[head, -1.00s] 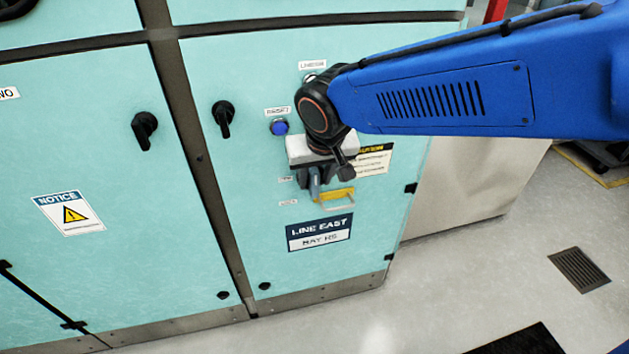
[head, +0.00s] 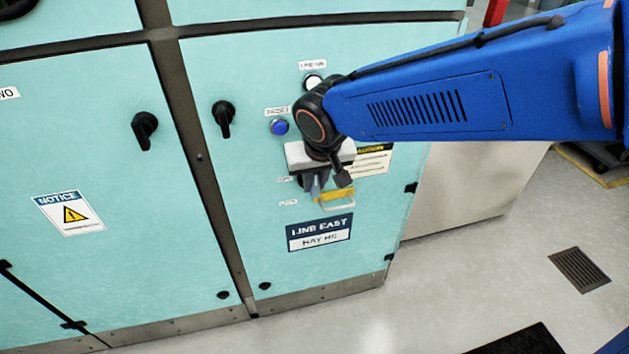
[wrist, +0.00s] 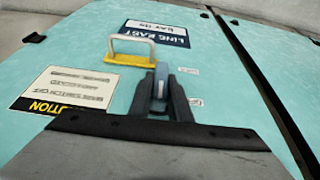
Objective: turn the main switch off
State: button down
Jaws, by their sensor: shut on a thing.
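The main switch on the turquoise cabinet has a grey-blue lever (head: 315,190); it also shows in the wrist view (wrist: 160,82). My gripper (head: 311,181) is shut on this lever, with its dark fingers on either side of it in the wrist view (wrist: 160,95). The lever's end points down in the head view. A yellow piece (head: 338,196) with a pale metal loop sits right beside the lever; it also shows in the wrist view (wrist: 130,60). My gripper hides the switch's base. Two small labels (head: 287,203) left of the switch are too blurred to read.
Above the switch are a blue push button (head: 279,127) and a white lamp (head: 313,82), partly behind my wrist. A caution label (head: 372,161) is right of my gripper. A black knob (head: 223,117) is farther left. The nameplate (head: 319,232) is below. The floor in front is clear.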

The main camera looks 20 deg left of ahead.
jog(key=shift+a, duration=0.1)
jog(key=t+h, duration=0.2)
jog(key=h, duration=0.1)
jog(key=shift+s+a+n, duration=0.15)
jog(key=shift+n, duration=0.25)
jog(key=n+t+h, duration=0.1)
jog(key=t+h, duration=0.1)
jog(key=h, duration=0.1)
jog(key=shift+a+f+t+h, duration=0.1)
jog(key=shift+f+t+h, duration=0.05)
jog(key=shift+t+h, duration=0.25)
jog(key=n+t+h, duration=0.1)
jog(key=t+h, duration=0.1)
jog(key=h, duration=0.1)
jog(key=shift+f+t, duration=0.15)
jog(key=shift+t, duration=0.15)
jog(key=n+t+h, duration=0.1)
jog(key=t+h, duration=0.1)
jog(key=t, duration=0.1)
jog(key=shift+f+h, duration=0.1)
jog(key=shift+h, duration=0.3)
jog(key=shift+n, duration=0.3)
jog(key=c, duration=1.6)
grip_release()
jog(key=shift+c, duration=0.2)
